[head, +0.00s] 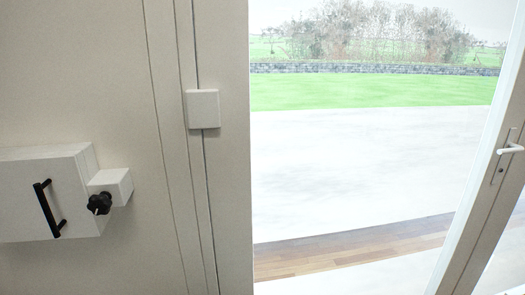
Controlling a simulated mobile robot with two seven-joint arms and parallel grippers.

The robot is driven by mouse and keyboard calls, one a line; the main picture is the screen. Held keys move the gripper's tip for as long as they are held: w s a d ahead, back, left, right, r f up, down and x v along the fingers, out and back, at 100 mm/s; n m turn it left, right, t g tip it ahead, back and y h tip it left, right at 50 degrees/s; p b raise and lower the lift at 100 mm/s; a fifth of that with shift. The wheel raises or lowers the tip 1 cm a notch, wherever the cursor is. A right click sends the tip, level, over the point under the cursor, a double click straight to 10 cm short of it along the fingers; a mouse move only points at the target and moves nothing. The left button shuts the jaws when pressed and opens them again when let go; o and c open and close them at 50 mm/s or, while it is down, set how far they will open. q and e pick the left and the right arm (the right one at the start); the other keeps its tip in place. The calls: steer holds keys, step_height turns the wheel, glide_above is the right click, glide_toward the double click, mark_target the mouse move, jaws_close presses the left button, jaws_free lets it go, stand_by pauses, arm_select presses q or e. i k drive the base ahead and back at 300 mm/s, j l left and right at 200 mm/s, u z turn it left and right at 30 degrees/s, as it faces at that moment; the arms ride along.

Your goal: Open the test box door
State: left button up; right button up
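The test box (20,195) is a white box at the left edge of the head view, against a pale wall, and its left part is cut off by the frame. A black bar handle (48,208) stands slightly tilted on its front. A black knob (99,203) sits to the right of the handle, on a small white block (118,183) at the box's right side. The door's front looks flush with the box, with no visible gap. Neither of my grippers is in view.
A small white square plate (203,108) is on the wall trim right of the box. Farther right is a tall bright opening onto a pale paved area (350,165) and lawn (360,91). A framed door with a white lever handle (511,149) stands at the right edge.

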mark_target(42, 199)
steer(key=j+u, duration=0.15)
steer(key=u, duration=0.35)
steer(key=j+u, duration=0.15)
steer(key=u, duration=0.3)
steer(key=i+j+u, duration=0.1)
steer(key=u, duration=0.4)
